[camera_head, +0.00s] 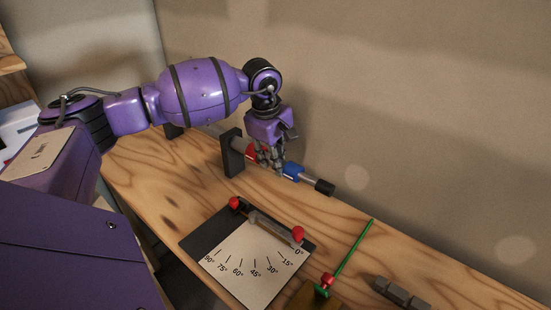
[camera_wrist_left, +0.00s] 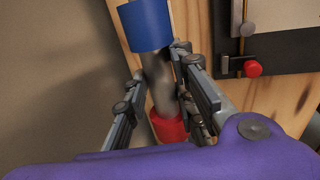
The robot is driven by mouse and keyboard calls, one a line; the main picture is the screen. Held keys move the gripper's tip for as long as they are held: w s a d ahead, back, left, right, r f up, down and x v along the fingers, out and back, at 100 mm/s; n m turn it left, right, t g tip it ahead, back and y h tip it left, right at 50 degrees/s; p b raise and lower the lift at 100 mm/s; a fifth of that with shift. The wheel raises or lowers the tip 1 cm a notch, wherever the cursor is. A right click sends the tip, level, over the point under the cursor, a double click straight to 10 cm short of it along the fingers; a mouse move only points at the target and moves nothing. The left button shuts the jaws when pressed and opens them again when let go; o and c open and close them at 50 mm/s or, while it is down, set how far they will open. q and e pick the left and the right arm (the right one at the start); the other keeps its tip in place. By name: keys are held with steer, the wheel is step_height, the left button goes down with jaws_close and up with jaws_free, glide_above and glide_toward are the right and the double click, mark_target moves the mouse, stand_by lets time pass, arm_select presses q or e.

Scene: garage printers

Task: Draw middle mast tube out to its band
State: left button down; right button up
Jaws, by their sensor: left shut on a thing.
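The mast lies lengthwise along the bench, with its rear part passing through a dark upright block (camera_head: 232,153). A red sleeve (camera_head: 251,152) is next to the block, and it also shows in the left wrist view (camera_wrist_left: 168,128). The grey middle mast tube (camera_wrist_left: 158,78) runs between the red sleeve and a blue sleeve (camera_head: 293,171). Beyond the blue sleeve, a thin tube ends in a black tip (camera_head: 324,187). My left gripper (camera_head: 271,166) is shut on the middle tube between the sleeves; its fingers partly hide the tube. My right gripper is not in view.
An angle-scale board (camera_head: 249,274) with red knobs lies in front of the mast. A green rod (camera_head: 353,249) and a grey block (camera_head: 402,293) lie to the right. The wall (camera_head: 420,130) is close behind. Bare wood lies between mast and board.

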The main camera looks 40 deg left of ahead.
arm_select(q)
steer(key=s+d, duration=0.1)
steer(key=d, duration=1.9)
steer(key=shift+s, duration=0.25)
steer(key=c, duration=1.5)
jaws_free()
steer(key=shift+o, duration=0.2)
step_height(320, 180, up, 12)
steer(key=s, duration=0.2)
steer(key=shift+s, duration=0.2)
steer(key=shift+a+f, duration=0.1)
steer(key=shift+f, duration=0.05)
